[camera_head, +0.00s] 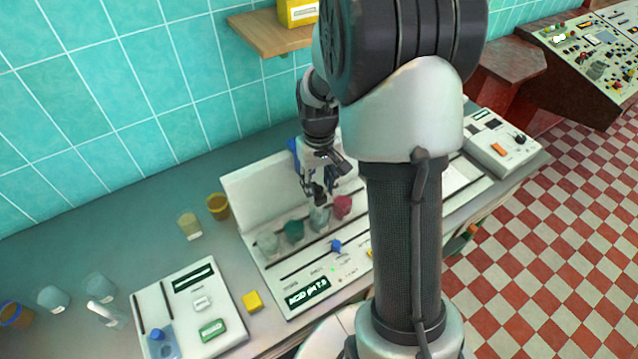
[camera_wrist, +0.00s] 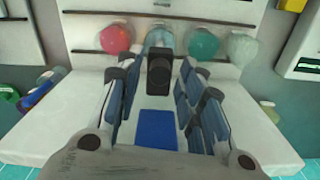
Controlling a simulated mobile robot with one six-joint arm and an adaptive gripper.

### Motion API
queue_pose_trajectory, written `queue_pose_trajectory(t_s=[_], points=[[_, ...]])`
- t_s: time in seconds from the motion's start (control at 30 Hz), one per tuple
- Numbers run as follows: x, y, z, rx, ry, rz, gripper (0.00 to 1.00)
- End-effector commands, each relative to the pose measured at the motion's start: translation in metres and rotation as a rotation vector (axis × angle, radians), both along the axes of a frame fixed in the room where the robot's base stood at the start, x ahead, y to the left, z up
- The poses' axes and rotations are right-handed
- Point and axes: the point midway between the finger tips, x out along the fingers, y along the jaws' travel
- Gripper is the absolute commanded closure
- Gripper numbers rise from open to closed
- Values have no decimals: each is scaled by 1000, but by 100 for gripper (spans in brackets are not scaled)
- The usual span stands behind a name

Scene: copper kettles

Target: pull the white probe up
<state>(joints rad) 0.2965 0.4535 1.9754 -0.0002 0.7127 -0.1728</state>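My gripper (camera_head: 320,195) is over the white pH panel (camera_head: 240,195), above its row of beakers. In the wrist view its blue-padded fingers (camera_wrist: 157,78) are spread, with a dark block (camera_wrist: 159,72) between them and gaps on both sides. The block lines up with a clear bluish beaker (camera_wrist: 160,37), which shows in the head view (camera_head: 319,217) below the gripper. No white probe is plainly visible there; I cannot tell whether the dark block is its top. A pink beaker (camera_head: 342,206), a green one (camera_head: 293,230) and a pale one (camera_head: 267,243) stand beside it.
A white switch panel (camera_head: 230,310) and yellow block (camera_head: 252,301) lie left of the pH panel. A wooden shelf (camera_head: 270,35) projects above.

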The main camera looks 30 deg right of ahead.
Motion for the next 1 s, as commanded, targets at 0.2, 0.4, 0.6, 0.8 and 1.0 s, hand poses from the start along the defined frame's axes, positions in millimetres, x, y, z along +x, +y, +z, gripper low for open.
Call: queue_pose_trajectory(t_s=[0.2, 0.4, 0.6, 0.8, 1.0], points=[[0, 0, 0, 0, 0, 0, 82], [0, 0, 0, 0, 0, 0, 96], [0, 0, 0, 0, 0, 0, 100], [0, 0, 0, 0, 0, 0, 100], [0, 0, 5, 0, 0, 0, 100]])
